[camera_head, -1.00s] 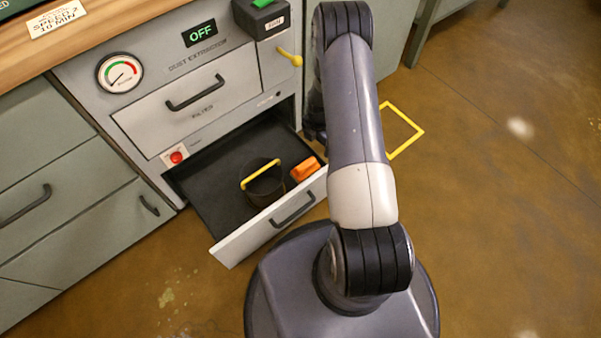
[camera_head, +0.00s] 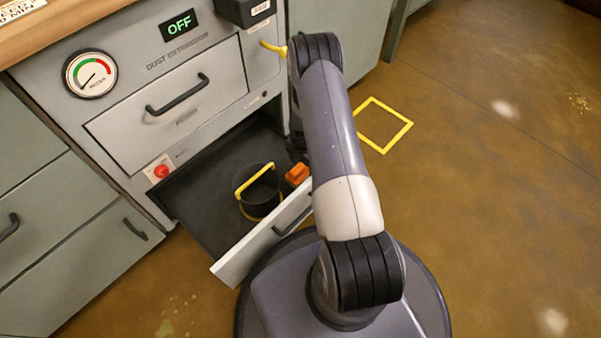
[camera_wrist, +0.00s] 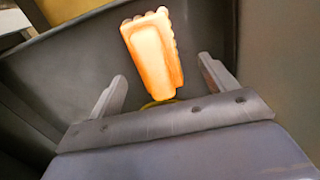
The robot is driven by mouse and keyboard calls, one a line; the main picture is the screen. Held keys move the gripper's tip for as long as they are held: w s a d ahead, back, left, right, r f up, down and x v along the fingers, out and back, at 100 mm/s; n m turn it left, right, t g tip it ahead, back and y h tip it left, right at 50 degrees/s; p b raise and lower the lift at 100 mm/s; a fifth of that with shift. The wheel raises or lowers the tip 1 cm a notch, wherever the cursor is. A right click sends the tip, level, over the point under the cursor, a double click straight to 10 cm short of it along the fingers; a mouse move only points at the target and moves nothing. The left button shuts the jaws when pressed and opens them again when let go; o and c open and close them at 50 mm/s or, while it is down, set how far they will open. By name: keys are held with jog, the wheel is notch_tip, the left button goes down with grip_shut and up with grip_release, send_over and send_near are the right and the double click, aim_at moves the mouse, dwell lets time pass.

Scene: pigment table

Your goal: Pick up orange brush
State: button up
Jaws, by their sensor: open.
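The orange brush (camera_head: 297,174) lies in the open bottom drawer (camera_head: 231,264), beside a dark bucket with a yellow handle. In the wrist view the brush (camera_wrist: 152,52) shows large, ahead of my gripper (camera_wrist: 160,88) and between the lines of its two fingers. The fingers stand wide apart with nothing between them at their tips that I can see touching. The brush's lower end is near the gripper's palm edge in the picture; its exact distance I cannot tell. In the head view my arm hides the gripper.
The dark bucket (camera_head: 262,195) stands left of the brush in the drawer. The closed filter drawer (camera_head: 172,110) is above, with a yellow lever (camera_head: 273,47) at its right. A yellow square (camera_head: 384,125) marks open floor to the right.

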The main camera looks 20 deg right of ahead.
aim_at(301, 166)
jog(key=f, duration=0.1)
jog(key=f+b, duration=0.1)
jog(key=f, duration=0.1)
jog(key=f+b, duration=0.1)
jog(key=f, duration=0.1)
jog(key=shift+w+a, duration=0.1)
jog(key=shift+w, duration=0.2)
jog(key=shift+r, duration=0.1)
jog(key=c, duration=1.2)
notch_tip(301, 166, up, 10)
jog(key=p, duration=0.3)
jog(key=shift+p, duration=0.3)
